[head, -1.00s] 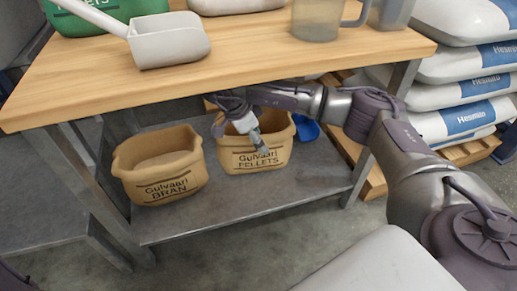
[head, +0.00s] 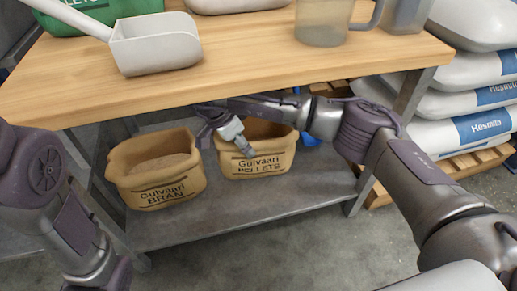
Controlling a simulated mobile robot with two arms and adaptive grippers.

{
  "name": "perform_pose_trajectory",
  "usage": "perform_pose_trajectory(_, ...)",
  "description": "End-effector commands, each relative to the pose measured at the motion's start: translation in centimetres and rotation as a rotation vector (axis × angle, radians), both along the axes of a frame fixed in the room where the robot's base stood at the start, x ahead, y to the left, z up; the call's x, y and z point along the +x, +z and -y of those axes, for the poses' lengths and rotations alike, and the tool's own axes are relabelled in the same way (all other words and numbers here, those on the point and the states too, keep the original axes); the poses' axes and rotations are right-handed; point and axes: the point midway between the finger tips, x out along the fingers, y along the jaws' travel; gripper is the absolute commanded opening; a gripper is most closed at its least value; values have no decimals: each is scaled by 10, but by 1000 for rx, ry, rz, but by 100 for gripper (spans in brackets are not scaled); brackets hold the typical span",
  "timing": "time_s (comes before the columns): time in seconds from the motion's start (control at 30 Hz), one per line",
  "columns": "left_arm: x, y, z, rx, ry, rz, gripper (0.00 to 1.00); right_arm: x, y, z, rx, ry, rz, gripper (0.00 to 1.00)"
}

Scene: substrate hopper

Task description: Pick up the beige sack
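Two beige open-topped sacks stand on the lower shelf. The one marked Gulvaari BRAN (head: 158,178) is on the left, with brownish contents showing. The one marked Gulvaari PELLETS (head: 262,162) is to its right, its opening partly hidden by my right arm. My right gripper (head: 243,148) points down at the left part of the pellets sack's rim, near the gap between the sacks. I cannot tell whether it touches the sack or whether its fingers are open. My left arm comes down at the left edge; its gripper is not visible.
The wooden tabletop (head: 240,70) overhangs the metal shelf (head: 215,215). On it are a grey scoop (head: 155,45), a green sack (head: 95,12) and a clear jug (head: 325,22). White sacks (head: 470,130) are stacked on a pallet at right. The shelf's front is bare.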

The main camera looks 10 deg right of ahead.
Motion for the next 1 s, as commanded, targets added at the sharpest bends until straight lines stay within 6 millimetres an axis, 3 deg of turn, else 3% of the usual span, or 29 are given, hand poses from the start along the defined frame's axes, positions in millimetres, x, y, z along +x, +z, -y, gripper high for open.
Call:
perform_pose_trajectory(0.2,-5,-17,1,0,0,14,40,12,-3,39,1,-2,3,58)
perform_pose_trajectory(0.57,-5,-30,1,1,-1,13,40,20,-3,63,1,-1,2,58)
perform_pose_trajectory(0.8,-5,-62,1,2,-1,14,40,24,-43,78,1,-1,0,58)
perform_pose_trajectory(1.0,-4,-65,1,2,-2,11,40,25,-47,82,0,2,1,58)
